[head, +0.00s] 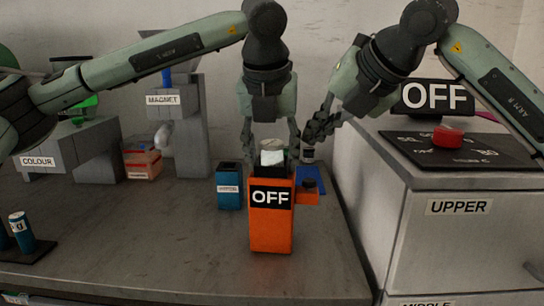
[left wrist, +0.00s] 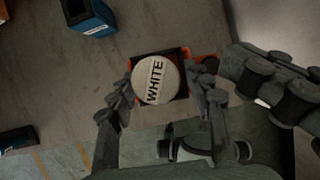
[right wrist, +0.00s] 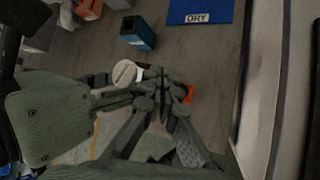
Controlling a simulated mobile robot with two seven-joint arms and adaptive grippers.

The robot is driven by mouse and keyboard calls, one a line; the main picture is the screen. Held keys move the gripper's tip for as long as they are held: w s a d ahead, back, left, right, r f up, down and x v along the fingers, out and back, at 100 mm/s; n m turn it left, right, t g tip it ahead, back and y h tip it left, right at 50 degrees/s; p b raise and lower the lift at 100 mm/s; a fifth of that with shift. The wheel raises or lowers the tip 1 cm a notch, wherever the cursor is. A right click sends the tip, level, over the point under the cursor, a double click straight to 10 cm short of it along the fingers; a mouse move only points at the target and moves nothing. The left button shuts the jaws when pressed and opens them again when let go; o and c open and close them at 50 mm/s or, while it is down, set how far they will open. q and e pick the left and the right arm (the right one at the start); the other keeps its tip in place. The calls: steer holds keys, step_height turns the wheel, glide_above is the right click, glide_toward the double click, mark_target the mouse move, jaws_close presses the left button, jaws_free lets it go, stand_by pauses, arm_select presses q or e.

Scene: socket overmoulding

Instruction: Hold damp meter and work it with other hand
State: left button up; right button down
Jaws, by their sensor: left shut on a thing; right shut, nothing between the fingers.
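The damp meter (head: 271,232) is an orange box with a black OFF panel, upright on the bench. A white disc marked WHITE (left wrist: 155,80) lies at its dark top; the disc also shows in the right wrist view (right wrist: 124,73). My left gripper (head: 270,150) comes from above, its fingers either side of the meter's top, shut on it; the fingers hide the contact. A small orange block with a dark knob (head: 308,190) shows at the meter's right; I cannot tell whether it is joined. My right gripper (head: 312,135) is shut and empty above that block, apparently apart from it.
A blue box (head: 229,187) stands left of the meter. A blue mat marked DRY (right wrist: 197,14) lies behind. At right is a drawer cabinet (head: 470,230) with a red knob (head: 447,136). The MAGNET stand (head: 180,130) is at the back left.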

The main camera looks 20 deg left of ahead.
mark_target(307, 178)
step_height(307, 178, down, 7)
steer(key=shift+r, duration=0.1)
stand_by(0.3)
steer(key=shift+f, duration=0.25)
stand_by(1.1)
arm_select(q)
steer(key=shift+r, duration=0.1)
arm_select(e)
steer(key=shift+s+f, duration=0.1)
steer(key=shift+f, duration=0.45)
steer(key=shift+r, duration=3.5)
